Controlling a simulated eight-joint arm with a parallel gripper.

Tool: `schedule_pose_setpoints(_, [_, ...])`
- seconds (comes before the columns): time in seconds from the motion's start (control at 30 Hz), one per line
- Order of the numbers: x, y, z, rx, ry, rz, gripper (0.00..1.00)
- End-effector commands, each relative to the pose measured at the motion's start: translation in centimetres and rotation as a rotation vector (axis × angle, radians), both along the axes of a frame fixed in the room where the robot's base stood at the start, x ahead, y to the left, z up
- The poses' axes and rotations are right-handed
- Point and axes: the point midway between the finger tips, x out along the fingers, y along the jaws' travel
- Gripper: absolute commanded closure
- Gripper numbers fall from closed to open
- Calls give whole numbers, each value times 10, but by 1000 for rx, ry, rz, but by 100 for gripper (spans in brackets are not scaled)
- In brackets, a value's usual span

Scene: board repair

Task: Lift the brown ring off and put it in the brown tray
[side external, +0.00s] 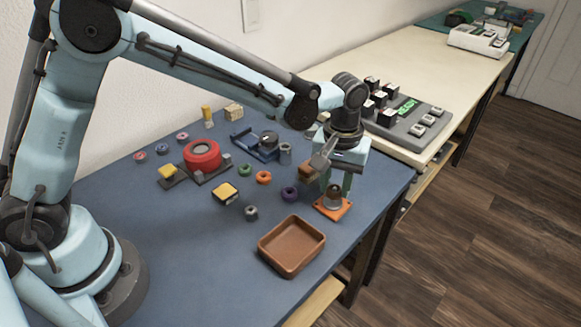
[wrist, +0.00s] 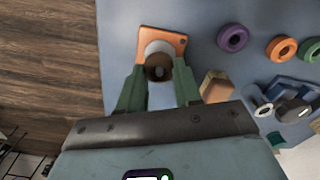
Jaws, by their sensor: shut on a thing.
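The brown ring (wrist: 158,69) is between my gripper's fingertips in the wrist view, over a pale round part on an orange square base (wrist: 178,44). In the side external view the ring (side external: 334,190) shows at the top of a grey rounded post on the orange base (side external: 342,212). My gripper (side external: 338,184) points down and is shut on the ring; it also shows in the wrist view (wrist: 159,70). I cannot tell whether the ring is clear of the post. The brown tray (side external: 291,262) is empty, to the lower left of the base, near the table's front edge.
A purple ring (side external: 289,194), an orange ring (side external: 264,177) and a green ring (side external: 244,169) lie left of the base. A wooden block (side external: 308,171) stands close to my gripper. A red round part (side external: 202,155) is farther left. The mat between base and tray is clear.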

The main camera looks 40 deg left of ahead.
Motion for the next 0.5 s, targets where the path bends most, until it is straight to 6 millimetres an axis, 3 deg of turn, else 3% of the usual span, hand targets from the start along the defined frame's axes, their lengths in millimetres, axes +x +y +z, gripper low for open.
schedule_pose_setpoints(0.13, [0, 0, 24, 0, 0, 0, 95])
schedule_pose_setpoints(0.5, [-59, -46, 66, 0, 0, -6, 95])
